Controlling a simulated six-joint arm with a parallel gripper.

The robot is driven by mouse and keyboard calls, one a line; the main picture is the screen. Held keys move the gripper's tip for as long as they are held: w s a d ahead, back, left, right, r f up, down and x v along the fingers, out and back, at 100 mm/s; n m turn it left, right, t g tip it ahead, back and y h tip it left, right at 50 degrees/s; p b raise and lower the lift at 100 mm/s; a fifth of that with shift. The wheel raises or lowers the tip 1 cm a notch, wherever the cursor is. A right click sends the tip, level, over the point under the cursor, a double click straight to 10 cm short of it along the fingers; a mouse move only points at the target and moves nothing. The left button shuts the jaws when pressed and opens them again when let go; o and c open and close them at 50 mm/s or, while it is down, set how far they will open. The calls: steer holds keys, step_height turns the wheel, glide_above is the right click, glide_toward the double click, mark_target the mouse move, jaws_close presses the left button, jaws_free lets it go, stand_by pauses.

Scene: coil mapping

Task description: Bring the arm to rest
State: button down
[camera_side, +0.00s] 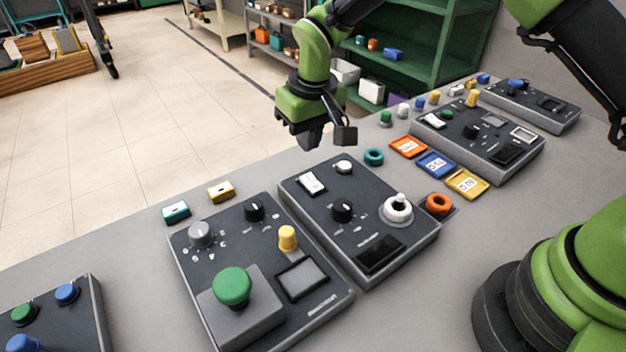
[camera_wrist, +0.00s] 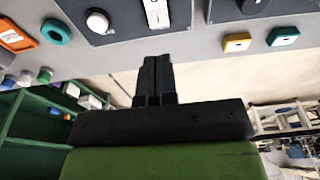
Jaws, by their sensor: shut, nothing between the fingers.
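My gripper (camera_side: 312,137) hangs above the far edge of the grey table, behind the middle control panel, with nothing visible in it. In the wrist view my gripper (camera_wrist: 157,62) has its two dark fingers together, pointing toward the table edge and the panel. The middle dark panel (camera_side: 318,222) carries a white rocker switch, a white round button, a black knob and a white ring on a post. The white rocker switch (camera_wrist: 156,12) and white button (camera_wrist: 97,21) also show in the wrist view.
A teal ring (camera_side: 373,157) and an orange ring (camera_side: 438,204) lie near the middle panel. A left panel (camera_side: 222,271) has a big green button (camera_side: 232,287). Teal (camera_side: 176,212) and yellow (camera_side: 221,192) blocks lie near the far edge. Green shelves (camera_side: 440,50) stand behind.

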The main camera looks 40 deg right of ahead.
steer(key=shift+r, duration=0.15)
steer(key=s+d+r+m+t+y, duration=0.1)
steer(key=s+d+r, duration=0.2)
steer(key=s+r, duration=0.35)
steer(key=s+d+r+m+t, duration=0.15)
steer(key=s+r, duration=0.25)
steer(key=r, duration=0.6)
steer(key=s+d+r+m+t+y, duration=0.1)
steer(key=s+d+r+t, duration=0.1)
steer(key=s, duration=1.3)
steer(key=shift+s+d+r+t, duration=0.15)
steer(key=shift+d+r+t, duration=0.3)
steer(key=shift+d, duration=0.1)
steer(key=shift+m, duration=0.25)
